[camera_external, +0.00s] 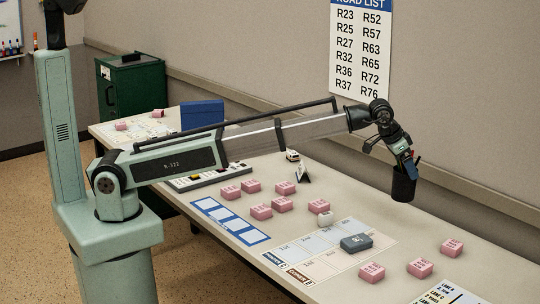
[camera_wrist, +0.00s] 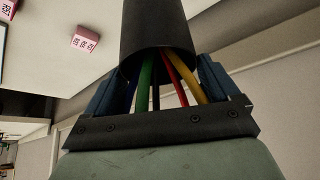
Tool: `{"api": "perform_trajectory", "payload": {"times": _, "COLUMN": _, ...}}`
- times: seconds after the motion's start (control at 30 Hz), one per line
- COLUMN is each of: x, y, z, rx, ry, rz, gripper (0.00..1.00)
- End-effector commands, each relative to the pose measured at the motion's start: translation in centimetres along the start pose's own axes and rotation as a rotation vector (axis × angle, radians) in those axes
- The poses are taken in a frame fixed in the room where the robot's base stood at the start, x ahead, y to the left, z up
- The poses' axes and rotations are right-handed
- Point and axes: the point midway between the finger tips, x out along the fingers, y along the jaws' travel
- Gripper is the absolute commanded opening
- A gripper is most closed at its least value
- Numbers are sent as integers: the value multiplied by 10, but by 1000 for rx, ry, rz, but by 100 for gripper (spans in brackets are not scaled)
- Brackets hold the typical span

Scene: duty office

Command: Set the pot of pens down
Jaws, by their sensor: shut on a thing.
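The pot of pens (camera_external: 403,186) is a dark, black cylinder. My gripper (camera_external: 409,163) is shut on it and holds it, apparently upright, over the back right part of the table, near the wall. The gap between its base and the table is hard to judge. In the wrist view the pot (camera_wrist: 158,32) fills the upper middle, between the blue fingers of my gripper (camera_wrist: 158,84). Green, red, yellow, blue and dark pens (camera_wrist: 178,78) show at its mouth.
The long table (camera_external: 445,220) carries several pink blocks (camera_external: 452,247), a grey-blue block (camera_external: 356,243) on a printed sheet (camera_external: 318,267), a small black stand (camera_external: 303,174) and a white toy vehicle (camera_external: 292,156). Bare tabletop lies below and right of the pot. The wall (camera_external: 470,120) runs close behind.

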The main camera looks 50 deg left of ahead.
Motion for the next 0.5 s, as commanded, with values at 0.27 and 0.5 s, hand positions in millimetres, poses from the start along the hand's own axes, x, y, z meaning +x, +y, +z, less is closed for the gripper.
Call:
{"api": "perform_trajectory", "payload": {"times": 0.27, "x": 21, "y": 0, "z": 14, "rx": -25, "ry": -1, "rz": 1, "gripper": 53}}
{"api": "perform_trajectory", "payload": {"times": 0.5, "x": 51, "y": 0, "z": 31, "rx": -24, "ry": 1, "rz": 1, "gripper": 53}}
